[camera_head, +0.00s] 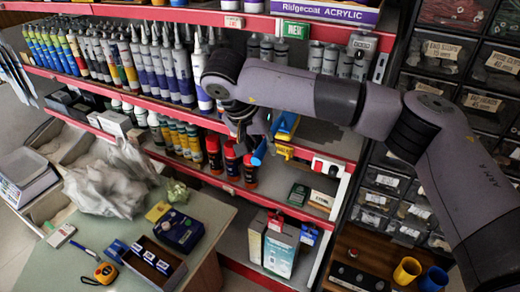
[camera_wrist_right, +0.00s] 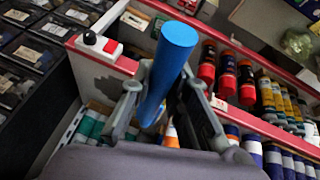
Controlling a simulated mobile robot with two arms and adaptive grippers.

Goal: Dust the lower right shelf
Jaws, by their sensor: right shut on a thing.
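My right gripper (camera_head: 246,143) is in front of the right part of the shelving, its arm coming in from the right. It is shut on a blue handle (camera_head: 259,153); in the right wrist view the blue handle (camera_wrist_right: 172,60) stands between the fingers, its rounded end toward the camera. I cannot make out a duster head. The middle right shelf (camera_head: 270,188) holds a dark green device (camera_head: 298,195) and a small labelled box (camera_head: 321,201). The lowest right shelf (camera_head: 236,246) holds upright boxes (camera_head: 281,252). My left gripper is not in view.
Red-topped cans (camera_head: 231,160) stand left of the right gripper, close by. Tubes (camera_head: 175,70) fill the upper shelf. A counter (camera_head: 215,222) with a plastic bag (camera_head: 105,185) is at left. Drawer bins (camera_head: 385,180) and cups (camera_head: 407,270) are at right.

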